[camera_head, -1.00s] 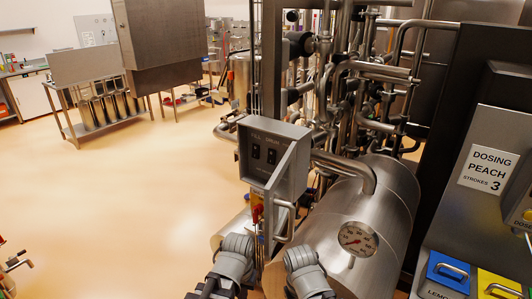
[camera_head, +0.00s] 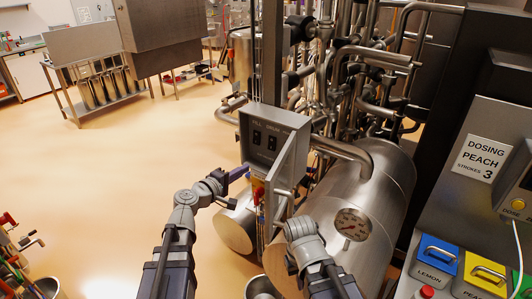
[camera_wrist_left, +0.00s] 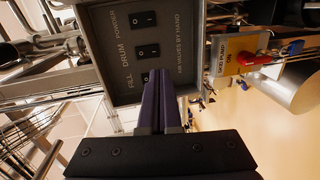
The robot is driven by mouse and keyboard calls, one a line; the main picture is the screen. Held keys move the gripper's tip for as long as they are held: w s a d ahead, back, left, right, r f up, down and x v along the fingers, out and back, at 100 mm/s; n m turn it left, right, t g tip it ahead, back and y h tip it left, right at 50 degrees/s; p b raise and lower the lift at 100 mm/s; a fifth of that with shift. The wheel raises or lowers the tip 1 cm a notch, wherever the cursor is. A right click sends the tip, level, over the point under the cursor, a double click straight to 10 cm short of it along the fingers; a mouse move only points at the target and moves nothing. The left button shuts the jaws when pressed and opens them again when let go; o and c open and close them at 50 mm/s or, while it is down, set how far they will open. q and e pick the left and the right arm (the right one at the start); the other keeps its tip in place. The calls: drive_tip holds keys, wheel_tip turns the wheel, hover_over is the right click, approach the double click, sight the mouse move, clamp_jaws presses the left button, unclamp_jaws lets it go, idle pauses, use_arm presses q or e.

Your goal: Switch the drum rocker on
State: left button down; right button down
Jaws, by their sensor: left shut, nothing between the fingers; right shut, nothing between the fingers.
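The grey switch box (camera_head: 265,120) stands at the centre of the head view, its door (camera_head: 289,165) swung open to the right. Its panel carries black rockers. The drum rocker (camera_wrist_left: 148,51) is the middle one in the left wrist view; it also shows in the head view (camera_head: 272,142). My left gripper (camera_head: 244,171) is shut and empty, just below the panel's lower left edge in the head view. Its fingertips (camera_wrist_left: 160,72) overlap the fill rocker (camera_wrist_left: 150,76) in the wrist view; I cannot tell whether they touch. My right arm shows, but its fingers do not.
A yellow plate with a red switch (camera_wrist_left: 240,58) hangs beside the box. Pipes crowd behind. The dosing panel (camera_head: 485,150) stands at the right. The floor at left is open.

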sight(271, 149)
use_arm(q)
drive_tip(key=shift+w+a+r+n, duration=0.15)
drive_tip(key=shift+a+r+n, duration=0.15)
drive_tip(key=b+x, duration=0.1)
drive_tip(key=x, duration=1.3)
drive_tip(key=shift+w+r+b, duration=0.1)
drive_tip(key=shift+b, duration=0.25)
